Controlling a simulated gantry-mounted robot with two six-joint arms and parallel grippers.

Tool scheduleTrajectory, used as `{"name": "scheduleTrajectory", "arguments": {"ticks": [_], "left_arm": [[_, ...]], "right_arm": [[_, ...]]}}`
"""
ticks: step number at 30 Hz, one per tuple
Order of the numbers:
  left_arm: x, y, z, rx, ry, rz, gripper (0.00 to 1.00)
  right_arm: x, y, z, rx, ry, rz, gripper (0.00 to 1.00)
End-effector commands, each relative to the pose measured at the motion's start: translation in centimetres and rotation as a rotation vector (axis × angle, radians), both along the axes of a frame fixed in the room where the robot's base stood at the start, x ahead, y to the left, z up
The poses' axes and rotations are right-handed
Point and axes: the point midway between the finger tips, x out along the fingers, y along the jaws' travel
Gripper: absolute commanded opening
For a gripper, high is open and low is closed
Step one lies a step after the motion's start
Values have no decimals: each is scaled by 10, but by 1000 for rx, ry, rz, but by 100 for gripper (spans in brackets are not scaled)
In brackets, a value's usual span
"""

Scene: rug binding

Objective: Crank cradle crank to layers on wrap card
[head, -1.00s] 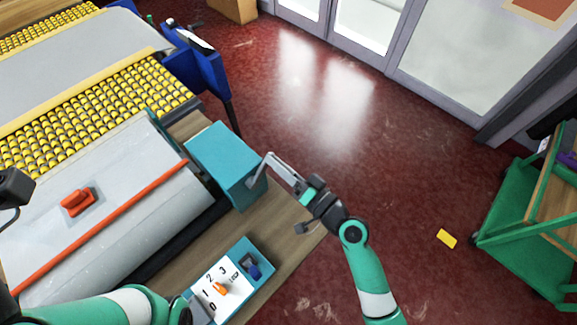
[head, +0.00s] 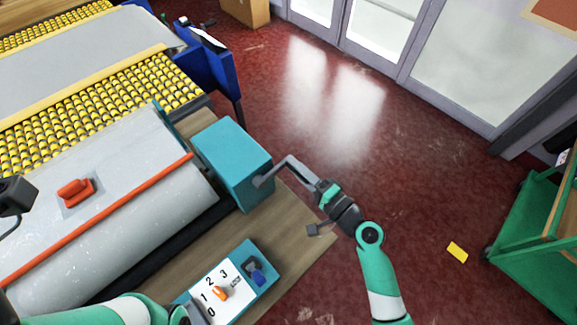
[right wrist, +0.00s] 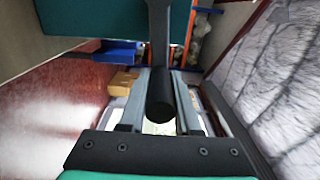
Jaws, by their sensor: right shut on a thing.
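The cradle crank (head: 272,172) is a grey bent arm on the side of a teal box (head: 232,160) beside the roll cradle. My right gripper (head: 312,178) is shut on its handle. In the right wrist view the black round handle (right wrist: 160,97) sits between the two fingers, with the crank arm (right wrist: 159,40) running up to the teal box. A white card with 0, 1, 2, 3 (head: 207,297) lies on the bench, with an orange pointer (head: 219,293) on it. I cannot tell if this is the wrap card. My left arm reaches in beside it; its fingers cannot be made out.
A grey roll (head: 140,225) with an orange edge strip lies left of the teal box. A blue knob (head: 257,275) is beside the card. A yellow block (head: 457,252) lies on the red floor. A green cart (head: 530,225) stands at right. Floor beyond the bench is open.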

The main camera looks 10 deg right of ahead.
Motion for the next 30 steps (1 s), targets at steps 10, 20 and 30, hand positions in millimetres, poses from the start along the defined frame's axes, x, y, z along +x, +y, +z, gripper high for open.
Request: {"name": "scheduleTrajectory", "arguments": {"ticks": [10,20,30], "left_arm": [[0,0,-2,0,0,0,100],[0,0,-2,0,0,0,100],[0,0,-1,0,0,0,100]], "right_arm": [[-1,-3,-5,-5,3,-6,0],[-1,-3,-4,-6,2,-6,56],[-2,-5,-3,-5,0,-7,61]]}}
